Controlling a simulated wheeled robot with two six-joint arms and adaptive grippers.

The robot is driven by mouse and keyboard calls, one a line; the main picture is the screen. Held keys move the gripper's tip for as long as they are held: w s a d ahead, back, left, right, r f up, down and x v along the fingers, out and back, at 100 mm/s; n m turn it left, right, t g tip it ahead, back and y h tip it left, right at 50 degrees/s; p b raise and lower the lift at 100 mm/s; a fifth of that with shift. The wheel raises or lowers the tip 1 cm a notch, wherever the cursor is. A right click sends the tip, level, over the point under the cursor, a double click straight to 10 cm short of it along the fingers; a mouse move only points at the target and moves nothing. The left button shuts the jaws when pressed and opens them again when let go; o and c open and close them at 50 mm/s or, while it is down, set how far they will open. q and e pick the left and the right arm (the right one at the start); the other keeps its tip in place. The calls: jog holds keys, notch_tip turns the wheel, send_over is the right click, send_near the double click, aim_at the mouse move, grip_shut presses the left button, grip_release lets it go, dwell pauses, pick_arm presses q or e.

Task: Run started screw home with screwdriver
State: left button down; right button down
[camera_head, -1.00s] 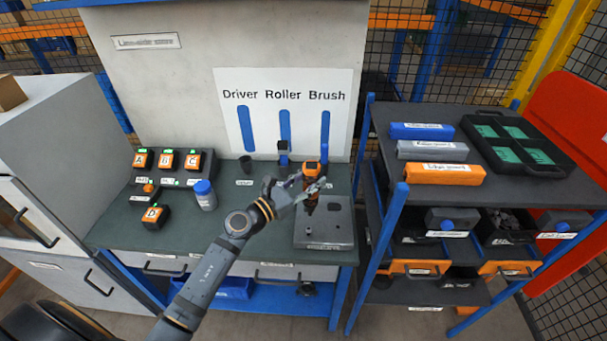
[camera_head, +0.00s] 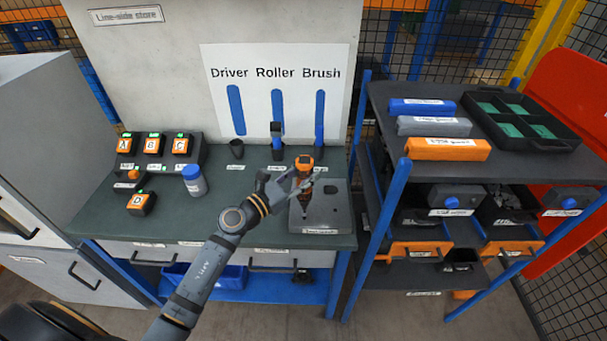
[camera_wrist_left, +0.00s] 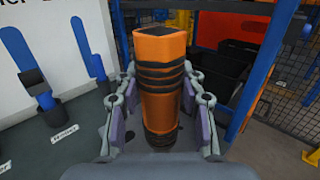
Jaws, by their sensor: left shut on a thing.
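My left gripper (camera_head: 300,184) is shut on the orange and black handle of the screwdriver (camera_head: 304,163). In the left wrist view the handle (camera_wrist_left: 160,85) stands between the two fingers. The screwdriver is roughly upright, its shaft pointing down over the grey work block (camera_head: 328,210) at the bench's right end. I cannot tell whether the tip touches the block. The screw cannot be made out; it is too small or hidden by the gripper and tool. My right gripper is not in view.
Behind the block, the Driver cup (camera_head: 237,148) is empty; the Roller (camera_head: 277,140) and Brush (camera_head: 319,138) holders have tools. A blue-capped bottle (camera_head: 195,181) and lettered boxes stand left. A blue-posted shelf rack (camera_head: 395,230) stands close on the right. The bench middle is clear.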

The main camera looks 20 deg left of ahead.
pick_arm(q)
jog(key=shift+d+r, duration=0.1)
jog(key=shift+r, duration=0.1)
jog(key=shift+s, duration=0.1)
dwell(0.4)
jog(key=shift+f, duration=0.25)
dwell(0.5)
jog(key=shift+f+b, duration=0.35)
jog(key=shift+b, duration=0.1)
jog(key=shift+f, duration=0.1)
dwell(0.5)
jog(key=shift+f+b, duration=0.4)
jog(key=shift+b, duration=0.1)
dwell(0.6)
jog(key=shift+f+b, duration=0.6)
dwell(1.5)
jog(key=shift+r, duration=0.1)
dwell(0.5)
